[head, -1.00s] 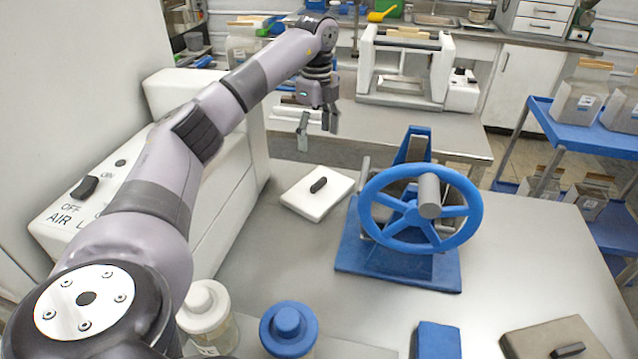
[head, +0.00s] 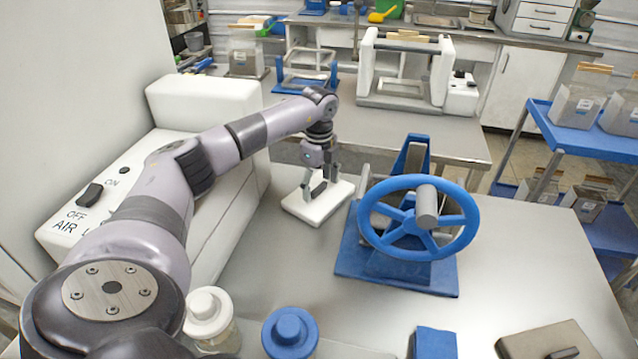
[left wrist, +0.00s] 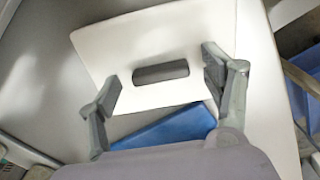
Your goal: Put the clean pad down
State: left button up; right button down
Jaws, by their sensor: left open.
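The clean pad (head: 317,206) is a white square slab with a dark grey bar handle on top. It lies flat on the grey table, left of the blue handwheel device. My left gripper (head: 320,190) is open and low over the pad, with its fingers on either side of the handle. In the left wrist view the pad (left wrist: 150,50) fills the middle, and its handle (left wrist: 160,72) lies between the spread fingertips of the gripper (left wrist: 162,85), apart from both. My right gripper is not in view.
The blue handwheel device (head: 397,262) stands close to the pad's right. A white air unit (head: 100,187) stands at left. A white-lidded jar (head: 209,312), a blue-lidded jar (head: 290,333), a blue block (head: 436,343) and a brown pad (head: 535,345) are at the front.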

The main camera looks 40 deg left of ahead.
pick_arm(q)
jog(key=c, duration=1.3)
jog(key=shift+r, duration=0.1)
